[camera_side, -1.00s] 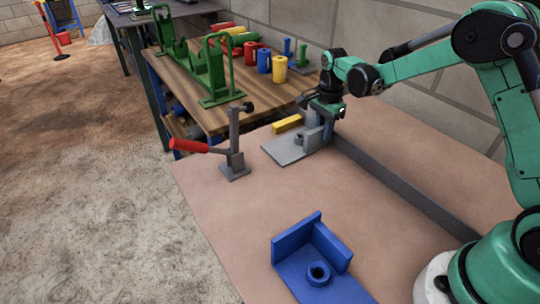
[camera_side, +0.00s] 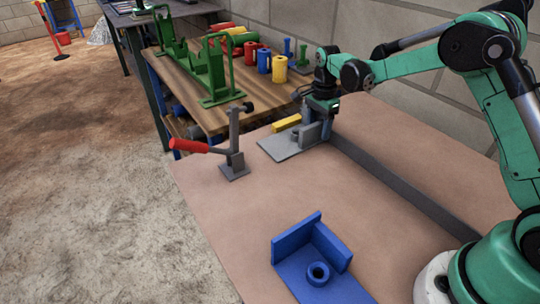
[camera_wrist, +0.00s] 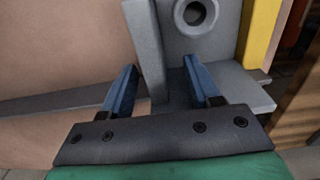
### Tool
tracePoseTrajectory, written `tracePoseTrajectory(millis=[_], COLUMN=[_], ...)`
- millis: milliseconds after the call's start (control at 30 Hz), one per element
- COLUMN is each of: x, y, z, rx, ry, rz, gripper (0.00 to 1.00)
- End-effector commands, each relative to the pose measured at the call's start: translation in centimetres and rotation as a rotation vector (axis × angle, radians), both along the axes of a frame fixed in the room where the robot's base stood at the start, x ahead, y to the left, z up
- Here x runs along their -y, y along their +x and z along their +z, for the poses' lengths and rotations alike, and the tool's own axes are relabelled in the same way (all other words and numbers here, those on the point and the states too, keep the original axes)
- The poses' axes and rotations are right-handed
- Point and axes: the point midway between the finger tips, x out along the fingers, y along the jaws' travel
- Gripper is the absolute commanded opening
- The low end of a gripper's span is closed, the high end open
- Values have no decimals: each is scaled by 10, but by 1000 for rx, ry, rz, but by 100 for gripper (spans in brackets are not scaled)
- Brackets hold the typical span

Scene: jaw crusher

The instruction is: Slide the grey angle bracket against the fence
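The grey angle bracket (camera_side: 283,147) lies on its base plate at the far end of the bench, near the fence's far end. In the wrist view its upright wall (camera_wrist: 146,45) and round boss (camera_wrist: 194,13) show. The fence is a long dark grey bar (camera_side: 405,187); it also shows at the left of the wrist view (camera_wrist: 50,103). My gripper (camera_side: 318,122) is down at the bracket. In the wrist view my gripper (camera_wrist: 160,66) has its fingers apart, one on each side of the upright wall, with visible gaps. I cannot tell whether bracket and fence touch.
A yellow bar (camera_side: 287,123) lies just behind the bracket. A toggle clamp (camera_side: 234,160) with a red handle stands to its left. A blue angle bracket (camera_side: 318,262) sits at the front. The bench middle is clear.

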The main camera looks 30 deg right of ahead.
Motion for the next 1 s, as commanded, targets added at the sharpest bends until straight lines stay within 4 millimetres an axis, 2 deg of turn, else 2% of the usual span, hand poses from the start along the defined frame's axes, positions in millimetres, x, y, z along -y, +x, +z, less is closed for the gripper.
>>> tracePoseTrajectory(millis=[267, 1000], x=[-1, -2], y=[0, -1], z=[2, 66], rx=[-2, -3], ry=[2, 4], rz=[2, 2], gripper=[55, 55])
